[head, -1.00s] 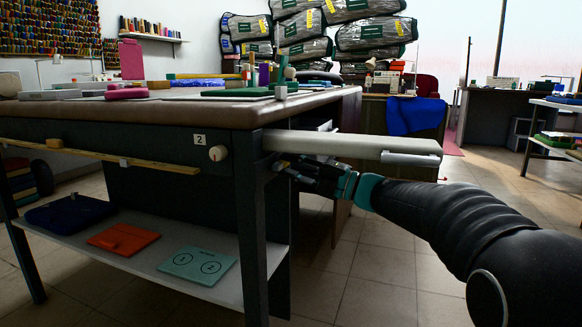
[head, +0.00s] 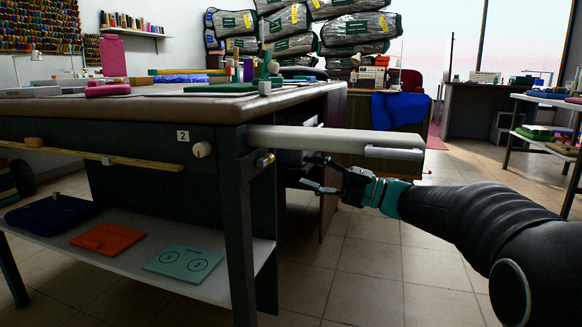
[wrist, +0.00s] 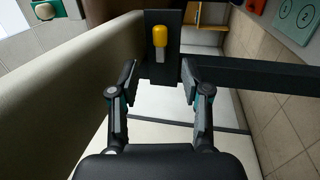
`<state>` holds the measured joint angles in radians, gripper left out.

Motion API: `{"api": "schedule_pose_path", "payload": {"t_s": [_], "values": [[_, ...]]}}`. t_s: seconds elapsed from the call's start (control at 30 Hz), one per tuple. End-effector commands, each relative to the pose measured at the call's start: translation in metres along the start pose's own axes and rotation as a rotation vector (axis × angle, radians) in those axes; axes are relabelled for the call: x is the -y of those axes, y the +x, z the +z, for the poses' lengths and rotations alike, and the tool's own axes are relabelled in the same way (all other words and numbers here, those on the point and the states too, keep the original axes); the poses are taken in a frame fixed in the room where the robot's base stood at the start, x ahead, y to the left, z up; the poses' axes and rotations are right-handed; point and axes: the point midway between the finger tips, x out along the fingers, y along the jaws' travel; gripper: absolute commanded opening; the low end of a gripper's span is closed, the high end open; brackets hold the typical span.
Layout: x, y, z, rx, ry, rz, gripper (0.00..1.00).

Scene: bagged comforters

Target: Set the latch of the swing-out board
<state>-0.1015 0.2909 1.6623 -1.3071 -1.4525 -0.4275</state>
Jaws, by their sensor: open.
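The swing-out board (head: 335,139) is a pale grey slab that sticks out level from the right side of the table, just under its top. A latch with a rounded yellow tip (wrist: 159,37) and a short grey stem sits on a dark plate in the wrist view.
The table leg (head: 238,235) stands close left of the latch. The lower shelf (head: 215,286) holds orange and teal pads. Open tiled floor (head: 365,262) lies right of the table.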

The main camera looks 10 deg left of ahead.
Motion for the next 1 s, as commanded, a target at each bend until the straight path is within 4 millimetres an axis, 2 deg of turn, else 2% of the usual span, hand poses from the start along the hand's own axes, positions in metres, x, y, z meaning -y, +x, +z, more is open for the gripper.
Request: {"api": "schedule_pose_path", "payload": {"t_s": [0.1,0.23,0.7,0.77,0.87,1.0], "values": [[0.0,-0.018,0.001,0.001,0.0,-0.001,0.47],[0.0,-0.029,0.0,0.001,0.0,-0.001,0.47],[0.001,-0.033,0.002,0.007,0.012,-0.004,0.47],[0.004,-0.033,0.008,0.037,0.023,-0.017,0.47],[0.009,-0.035,0.032,0.147,0.056,-0.036,0.47],[0.03,-0.055,0.084,0.415,0.168,-0.047,0.47]]}}
